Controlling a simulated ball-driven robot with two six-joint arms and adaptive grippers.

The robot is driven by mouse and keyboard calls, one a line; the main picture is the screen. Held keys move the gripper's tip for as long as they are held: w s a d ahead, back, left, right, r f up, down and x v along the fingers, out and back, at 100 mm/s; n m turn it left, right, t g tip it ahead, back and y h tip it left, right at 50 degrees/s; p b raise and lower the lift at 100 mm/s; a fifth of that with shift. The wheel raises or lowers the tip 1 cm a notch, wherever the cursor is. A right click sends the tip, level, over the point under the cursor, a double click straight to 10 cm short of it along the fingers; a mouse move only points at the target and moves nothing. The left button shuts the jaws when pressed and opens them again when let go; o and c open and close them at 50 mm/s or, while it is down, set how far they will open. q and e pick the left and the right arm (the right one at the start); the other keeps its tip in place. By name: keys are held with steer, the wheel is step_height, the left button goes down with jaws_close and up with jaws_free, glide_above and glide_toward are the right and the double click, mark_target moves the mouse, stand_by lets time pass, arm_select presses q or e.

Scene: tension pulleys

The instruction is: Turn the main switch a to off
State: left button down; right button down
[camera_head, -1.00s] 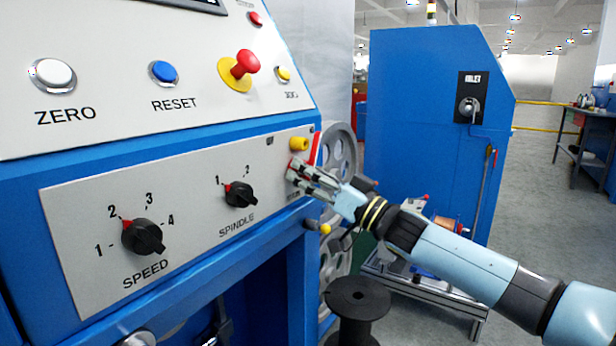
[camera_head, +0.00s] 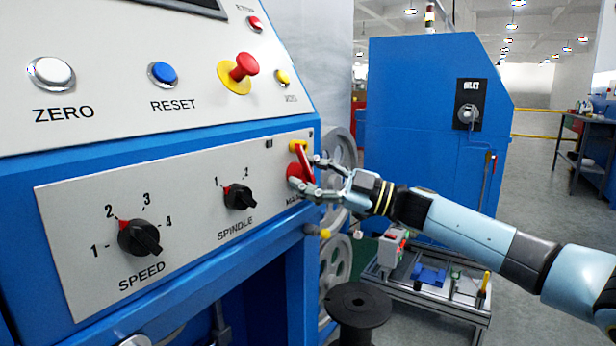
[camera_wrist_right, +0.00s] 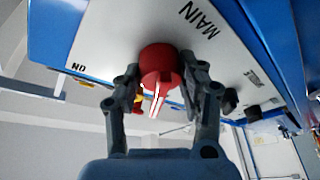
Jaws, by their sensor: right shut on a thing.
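The main switch (camera_head: 302,160) is a red rotary knob with a raised handle at the right end of the lower panel, beside a partly covered label. In the head view the handle runs from upper left to lower right. My right gripper (camera_head: 307,173) is at this knob, its fingers shut on it. In the right wrist view the red knob (camera_wrist_right: 160,66) sits between the two fingers, and a white mark shows on its handle. The "MAIN" lettering reads beside it. My left gripper is not in view.
The spindle knob (camera_head: 239,197) and speed knob (camera_head: 139,238) are left of the switch on the same panel. A red emergency button (camera_head: 243,67) is above. A black spool (camera_head: 358,304) and a low cart (camera_head: 432,300) stand below my right arm.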

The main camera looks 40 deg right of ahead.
steer(key=shift+f+n+g, duration=0.15)
steer(key=shift+n+g, duration=0.35)
steer(key=shift+n, duration=0.9)
steer(key=shift+s+n, duration=0.1)
steer(key=shift+n, duration=0.2)
steer(key=c, duration=0.8)
jaws_free()
steer(key=v, duration=1.2)
